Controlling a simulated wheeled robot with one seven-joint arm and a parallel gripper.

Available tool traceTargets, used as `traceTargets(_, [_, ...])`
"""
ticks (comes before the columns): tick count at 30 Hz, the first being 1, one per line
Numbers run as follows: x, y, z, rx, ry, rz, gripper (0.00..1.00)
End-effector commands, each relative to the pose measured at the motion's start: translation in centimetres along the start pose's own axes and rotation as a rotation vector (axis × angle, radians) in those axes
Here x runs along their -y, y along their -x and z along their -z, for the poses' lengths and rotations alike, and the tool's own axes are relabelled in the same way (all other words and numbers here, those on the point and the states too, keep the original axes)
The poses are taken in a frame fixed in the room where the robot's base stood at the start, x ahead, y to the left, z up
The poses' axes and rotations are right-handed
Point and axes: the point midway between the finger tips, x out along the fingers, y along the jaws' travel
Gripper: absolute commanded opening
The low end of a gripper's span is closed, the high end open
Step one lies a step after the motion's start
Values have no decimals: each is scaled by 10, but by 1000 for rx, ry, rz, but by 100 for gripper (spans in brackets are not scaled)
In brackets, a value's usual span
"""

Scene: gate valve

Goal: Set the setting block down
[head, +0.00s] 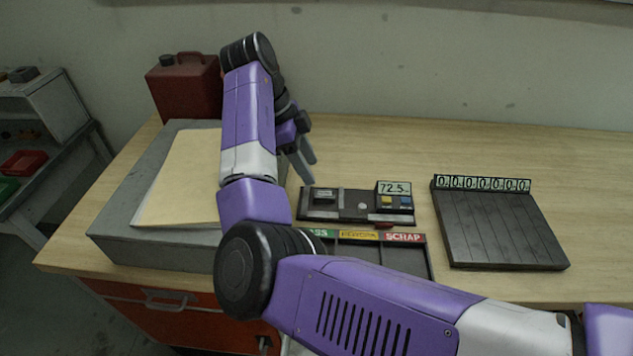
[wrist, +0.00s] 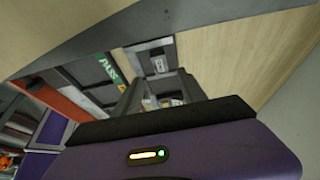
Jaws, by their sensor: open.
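My gripper (head: 303,172) is open, its fingers pointing down over the bench just behind and left of the gauge fixture (head: 357,207). A small dark block with a pale label (head: 323,195) sits on the left end of the fixture; it looks like the setting block, but I cannot be sure. In the wrist view, my open gripper (wrist: 160,92) shows the small block (wrist: 159,64) beyond its fingertips, apart from them. Nothing is clearly held between the fingers. The fixture's right end carries a display (head: 394,188) reading 72.5.
A large grey slab with a tan folder (head: 180,180) lies left, a red can (head: 185,88) behind it. A labelled sorting tray (head: 385,255) is in front, partly hidden by my arm. A dark grooved board (head: 500,230) with number tags lies right. The back right bench is clear.

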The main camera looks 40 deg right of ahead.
Motion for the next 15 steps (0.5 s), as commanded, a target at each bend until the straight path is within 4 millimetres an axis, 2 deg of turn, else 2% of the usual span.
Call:
traceTargets(1, [0, 10, -2, 5, 3, 1, 49])
traceTargets(6, [0, 31, -1, 3, 2, 0, 49])
traceTargets(15, [0, 40, 0, 0, 2, 0, 49])
